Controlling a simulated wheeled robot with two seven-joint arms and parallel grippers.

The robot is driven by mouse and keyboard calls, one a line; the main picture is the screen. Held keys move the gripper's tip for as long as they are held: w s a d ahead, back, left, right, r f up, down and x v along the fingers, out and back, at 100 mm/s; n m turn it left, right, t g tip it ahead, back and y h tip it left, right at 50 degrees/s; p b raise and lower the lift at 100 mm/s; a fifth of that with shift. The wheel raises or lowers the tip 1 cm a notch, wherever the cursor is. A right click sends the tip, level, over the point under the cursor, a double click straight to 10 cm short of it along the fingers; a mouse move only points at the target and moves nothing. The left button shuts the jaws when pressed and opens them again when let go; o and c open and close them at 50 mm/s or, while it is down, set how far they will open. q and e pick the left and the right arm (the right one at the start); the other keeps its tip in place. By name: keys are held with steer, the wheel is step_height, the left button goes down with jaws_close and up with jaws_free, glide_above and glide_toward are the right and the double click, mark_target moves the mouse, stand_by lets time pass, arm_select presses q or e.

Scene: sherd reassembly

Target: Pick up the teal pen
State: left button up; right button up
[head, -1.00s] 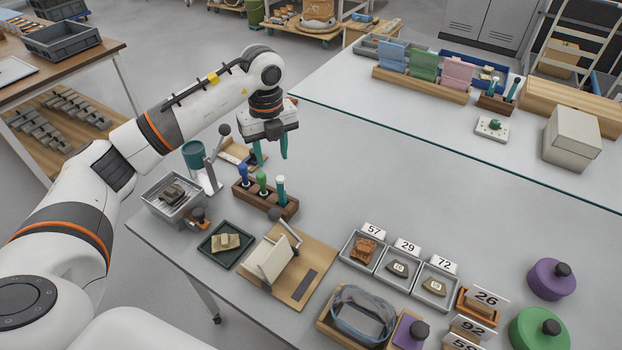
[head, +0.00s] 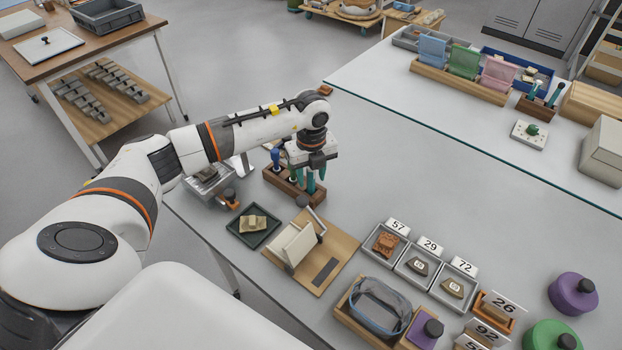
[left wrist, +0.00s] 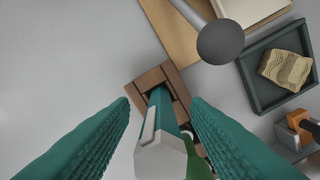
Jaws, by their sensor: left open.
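The teal pen (left wrist: 158,103), with a pale grey-white top and clip, stands in a slot of the wooden pen holder (head: 275,184). My left gripper (head: 311,184) is over the right end of the holder, pointing down. In the left wrist view its two ribbed teal fingers (left wrist: 160,106) are open on either side of the pen, with gaps visible. In the head view the fingers and the pen overlap, and I cannot separate them clearly. A blue pen (head: 275,157) stands in the holder's left part. A green pen (left wrist: 198,168) shows partly beside the teal pen.
A wooden board with a white stand (head: 293,246) and a grey ball-ended arm lies in front of the holder. A dark tray (head: 242,239) with a beige sherd is at its left. Numbered trays (head: 413,276) stand to the right. The table behind the holder's right side is clear.

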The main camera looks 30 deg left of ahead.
arm_select(q)
steer(key=shift+f, duration=0.3)
jaws_close()
arm_select(e)
steer(key=shift+a, duration=0.35)
arm_select(q)
steer(key=shift+r, duration=0.1)
arm_select(e)
steer(key=shift+d, duration=0.1)
